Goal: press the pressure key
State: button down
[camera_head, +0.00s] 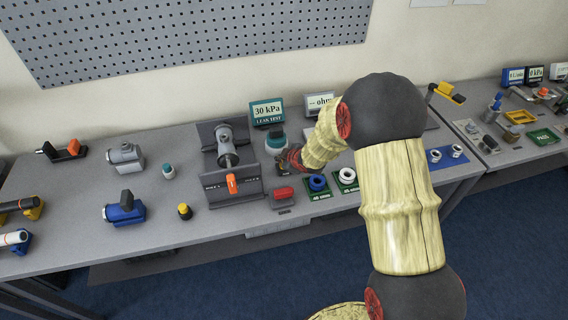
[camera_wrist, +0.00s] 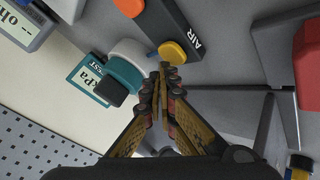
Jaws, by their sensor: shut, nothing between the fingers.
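A round yellow button (camera_wrist: 172,52), which looks like the pressure key, sits at the end of a dark bar marked AIR (camera_wrist: 190,28) in the wrist view. My gripper (camera_wrist: 165,70) is shut and empty, with its fingertips right at the button's edge. I cannot tell whether they touch it. In the head view my gripper (camera_head: 287,157) is low over the table beside the teal-and-white round unit (camera_head: 276,142), and it hides the button. The teal leak test display (camera_head: 266,111) behind reads 30 kPa.
A grey clamp fixture (camera_head: 226,160) with an orange handle (camera_head: 232,184) stands left of my gripper. Blue (camera_head: 317,183) and white (camera_head: 347,176) rings sit on green pads at right. An ohm display (camera_head: 319,103) stands behind.

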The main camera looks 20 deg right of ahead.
dwell(0.7)
jog(key=shift+f+b, duration=0.3)
jog(key=shift+b, duration=0.05)
jog(key=shift+f+b, duration=0.35)
jog(key=shift+f, duration=0.05)
dwell(0.6)
jog(key=shift+r, duration=0.1)
jog(key=shift+r+p, duration=0.75)
notch_tip(320, 180, up, 5)
jog(key=p, duration=0.4)
jog(key=shift+p, duration=0.3)
jog(key=shift+f, duration=0.1)
dwell(0.6)
